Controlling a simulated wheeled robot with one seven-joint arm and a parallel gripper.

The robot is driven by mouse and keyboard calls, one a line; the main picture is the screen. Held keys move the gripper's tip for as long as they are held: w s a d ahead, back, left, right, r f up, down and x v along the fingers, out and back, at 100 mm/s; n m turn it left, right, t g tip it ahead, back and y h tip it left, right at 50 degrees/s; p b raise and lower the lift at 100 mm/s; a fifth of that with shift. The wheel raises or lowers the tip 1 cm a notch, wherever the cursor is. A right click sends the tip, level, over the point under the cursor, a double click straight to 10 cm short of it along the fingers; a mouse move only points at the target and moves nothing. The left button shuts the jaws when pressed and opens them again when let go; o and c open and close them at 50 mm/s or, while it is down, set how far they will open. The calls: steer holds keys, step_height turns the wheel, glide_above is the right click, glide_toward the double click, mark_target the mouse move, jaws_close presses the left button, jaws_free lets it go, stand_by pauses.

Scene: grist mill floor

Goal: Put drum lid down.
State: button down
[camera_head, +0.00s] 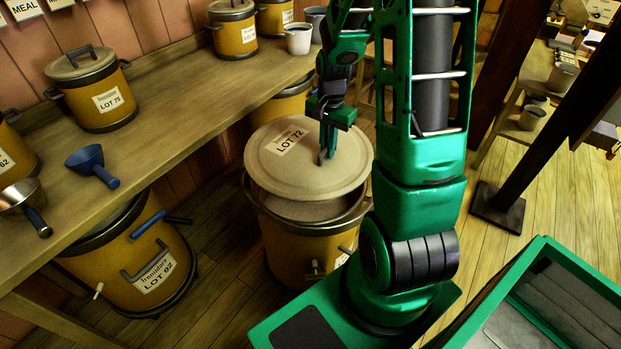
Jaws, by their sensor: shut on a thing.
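The drum lid (292,172) is a round beige disc with a white label reading LOT 72. It is held roughly level above a yellow drum (295,244) on the floor, and a gap shows between them at the front. The drum is open there and a grey, grainy content (302,209) shows below the lid. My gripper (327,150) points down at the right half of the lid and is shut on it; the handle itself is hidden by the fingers. The lid's far edge hides the back of the drum's rim.
A dark post foot (497,208) stands on the floor at right.

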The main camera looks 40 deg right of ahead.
step_height(320, 180, down, 10)
stand_by(0.6)
steer(key=shift+f, duration=0.1)
steer(key=c, duration=1.8)
jaws_free()
steer(key=shift+s, duration=0.1)
steer(key=shift+c, duration=0.2)
step_height(320, 180, up, 12)
steer(key=shift+r, duration=0.15)
steer(key=s+a+r+n, duration=0.2)
steer(key=s+r, duration=0.5)
steer(key=s, duration=0.4)
steer(key=s+a+r+n, duration=0.3)
steer(key=s+r+n, duration=0.2)
steer(key=s, duration=0.6)
step_height(320, 180, up, 2)
steer(key=shift+s+r+n, duration=0.15)
steer(key=shift+s+n, duration=0.05)
steer(key=shift+n, duration=0.1)
